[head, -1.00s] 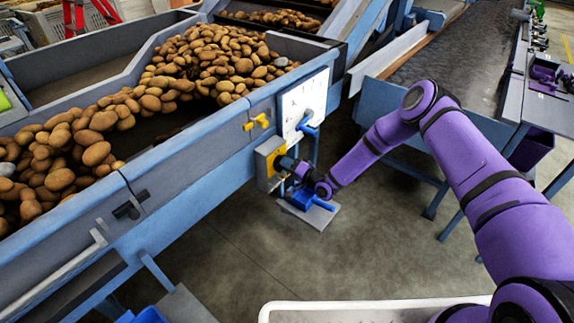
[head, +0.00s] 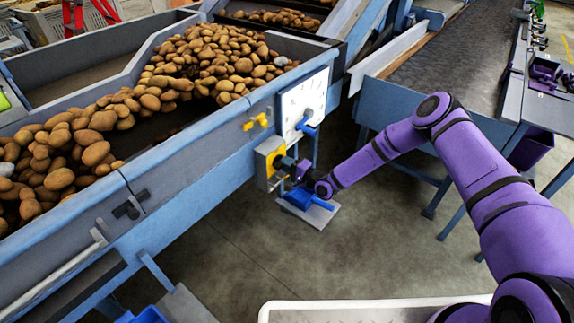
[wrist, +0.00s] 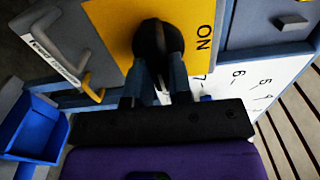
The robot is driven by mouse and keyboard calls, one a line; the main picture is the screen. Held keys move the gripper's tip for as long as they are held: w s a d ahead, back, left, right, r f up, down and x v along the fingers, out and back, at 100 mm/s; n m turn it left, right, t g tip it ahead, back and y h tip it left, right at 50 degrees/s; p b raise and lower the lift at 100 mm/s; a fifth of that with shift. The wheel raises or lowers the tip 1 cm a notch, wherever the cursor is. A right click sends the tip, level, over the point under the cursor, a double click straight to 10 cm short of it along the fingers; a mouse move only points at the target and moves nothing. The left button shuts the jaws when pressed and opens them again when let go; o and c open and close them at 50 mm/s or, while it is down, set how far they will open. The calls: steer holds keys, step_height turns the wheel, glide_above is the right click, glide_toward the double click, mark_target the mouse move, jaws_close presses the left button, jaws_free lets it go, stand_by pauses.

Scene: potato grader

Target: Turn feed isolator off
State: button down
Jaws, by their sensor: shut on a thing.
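The feed isolator is a grey box with a yellow plate (wrist: 115,22) and a black rotary knob (wrist: 155,38). In the wrist view "ON" is printed to the right of the knob. In the head view the yellow plate (head: 274,158) is on the side of the potato hopper. My gripper (wrist: 158,75) is shut on the black knob, one finger on each side of it. My gripper (head: 285,164) also shows against the isolator in the head view, where the hand covers much of the knob. The gripper hides the knob's lower end.
A white dial panel (head: 303,100) with a blue handle is just above and right of the isolator. A blue tray (head: 306,200) is below. The potato-filled hopper (head: 155,178) is at left. The floor in front is clear.

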steer(key=c, duration=1)
jaws_free()
steer(key=shift+c, duration=0.2)
steer(key=v, duration=1)
steer(key=shift+s+d, duration=0.25)
steer(key=shift+d, duration=0.05)
